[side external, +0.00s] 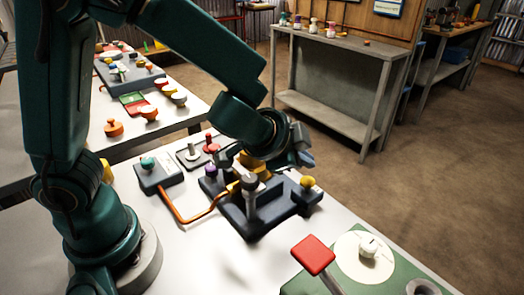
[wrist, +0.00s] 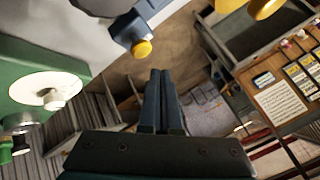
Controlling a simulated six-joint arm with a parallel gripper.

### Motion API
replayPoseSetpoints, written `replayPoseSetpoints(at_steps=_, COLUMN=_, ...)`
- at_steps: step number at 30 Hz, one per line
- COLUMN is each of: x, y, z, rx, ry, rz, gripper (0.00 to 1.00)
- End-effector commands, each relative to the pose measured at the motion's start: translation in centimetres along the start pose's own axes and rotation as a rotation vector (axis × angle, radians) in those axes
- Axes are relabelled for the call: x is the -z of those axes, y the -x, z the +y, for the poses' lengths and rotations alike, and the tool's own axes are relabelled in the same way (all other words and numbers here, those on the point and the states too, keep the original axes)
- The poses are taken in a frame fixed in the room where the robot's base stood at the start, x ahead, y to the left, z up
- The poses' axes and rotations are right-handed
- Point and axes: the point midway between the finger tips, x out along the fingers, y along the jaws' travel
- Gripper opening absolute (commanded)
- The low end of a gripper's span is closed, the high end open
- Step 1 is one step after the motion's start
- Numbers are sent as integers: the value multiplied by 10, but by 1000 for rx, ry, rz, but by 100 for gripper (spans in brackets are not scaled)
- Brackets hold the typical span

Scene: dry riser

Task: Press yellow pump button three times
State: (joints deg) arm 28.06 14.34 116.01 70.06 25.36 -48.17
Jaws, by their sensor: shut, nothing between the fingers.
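A round yellow button (side external: 307,181) sits on the right end of a dark blue base (side external: 262,222) on the near white table. It also shows in the wrist view (wrist: 142,48), up and left of my fingertips. My gripper (side external: 308,160) is shut and empty. In the side view its blue fingertips appear just above the yellow button, apart from it. In the wrist view my gripper (wrist: 160,76) shows its two fingers together, pointing past the button. My wrist partly hides the back of the blue base.
A grey upright lever (side external: 250,195) stands on the blue base, with a purple knob (side external: 211,170) beside it. A green panel (side external: 350,272) with a red square paddle (side external: 313,254) and white dial (side external: 368,246) lies at the front right. An orange hose (side external: 190,220) runs left.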

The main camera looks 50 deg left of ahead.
Motion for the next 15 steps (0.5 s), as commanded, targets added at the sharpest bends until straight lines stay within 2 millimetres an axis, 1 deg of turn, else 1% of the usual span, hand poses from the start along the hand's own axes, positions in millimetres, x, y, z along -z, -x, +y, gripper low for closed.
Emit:
replayPoseSetpoints(at_steps=1, x=4, y=4, z=-4, rx=2, ry=5, rz=4, gripper=0)
replayPoseSetpoints(at_steps=9, x=16, y=21, z=-16, rx=1, ry=3, rz=4, gripper=0)
replayPoseSetpoints(at_steps=15, x=19, y=25, z=-18, rx=-2, ry=-1, rz=2, gripper=0)
